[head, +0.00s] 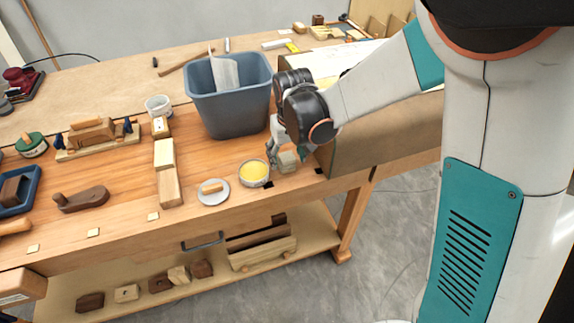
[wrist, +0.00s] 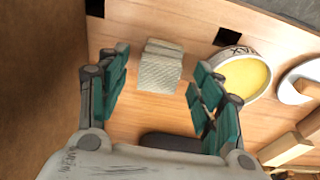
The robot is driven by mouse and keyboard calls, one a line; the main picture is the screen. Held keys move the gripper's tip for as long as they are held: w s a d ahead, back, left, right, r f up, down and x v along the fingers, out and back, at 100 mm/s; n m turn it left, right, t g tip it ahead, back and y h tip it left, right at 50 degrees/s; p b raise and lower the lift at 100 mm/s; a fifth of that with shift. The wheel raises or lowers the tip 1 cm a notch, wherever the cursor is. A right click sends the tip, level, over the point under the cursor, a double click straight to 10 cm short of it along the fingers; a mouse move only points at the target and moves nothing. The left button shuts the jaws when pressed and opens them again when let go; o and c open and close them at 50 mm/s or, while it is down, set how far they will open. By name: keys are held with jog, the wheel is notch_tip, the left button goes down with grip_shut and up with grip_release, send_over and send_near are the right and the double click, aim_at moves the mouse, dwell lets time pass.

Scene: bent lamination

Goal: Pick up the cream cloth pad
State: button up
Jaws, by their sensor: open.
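The cream cloth pad (wrist: 159,72) lies on the wooden bench top, a small woven block with a folded look, in the middle of the wrist view. In the head view the pad (head: 288,160) shows partly behind my gripper (head: 277,152), near the bench's front edge. In the wrist view my gripper (wrist: 155,88) is open, with one teal-padded finger on each side of the pad and visible gaps to it. Nothing is held. Whether the fingertips are down at bench height is hard to tell.
A round tin of yellow wax (head: 254,173) stands close to the pad, just beside one finger in the wrist view (wrist: 246,76). A brown box side (head: 380,125) rises on the other side. A grey-blue bin (head: 228,97) stands behind. A white lid (head: 213,192) lies left of the tin.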

aim_at(287, 157)
notch_tip(287, 157, down, 2)
jog(key=shift+w+f, duration=0.1)
jog(key=shift+w, duration=0.05)
jog(key=c, duration=1.1)
notch_tip(287, 157, up, 20)
jog(key=p, duration=0.6)
jog(key=shift+o, duration=0.3)
